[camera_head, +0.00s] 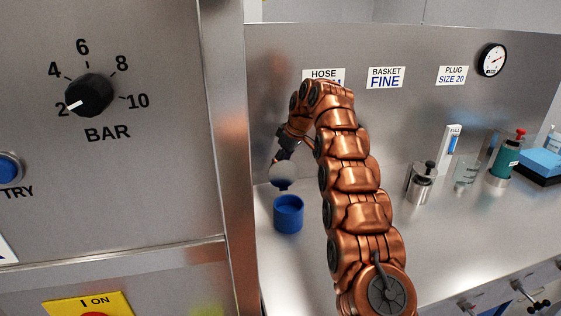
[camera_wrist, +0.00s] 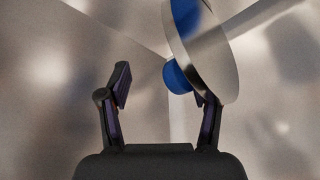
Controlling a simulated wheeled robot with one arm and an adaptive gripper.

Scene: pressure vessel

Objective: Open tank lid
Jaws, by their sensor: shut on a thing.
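My gripper (camera_head: 287,150) is at the far left of the counter, above a blue cup (camera_head: 288,216). In the wrist view my gripper (camera_wrist: 165,95) has its fingers apart around a silver disc (camera_wrist: 205,60) with a blue knob, gripping the piece. The disc overlaps the right finger and is tilted. The same disc shows in the head view (camera_head: 282,173), tilted just above the cup, with blue on its underside. The exact finger contact is unclear. I cannot tell whether this disc is the tank lid.
A steel panel with a BAR dial (camera_head: 89,95) stands close at left. On the counter at right are a metal canister (camera_head: 421,184), a glass beaker (camera_head: 466,173), a green bottle (camera_head: 504,158) and a blue block (camera_head: 543,162). The counter's front middle is clear.

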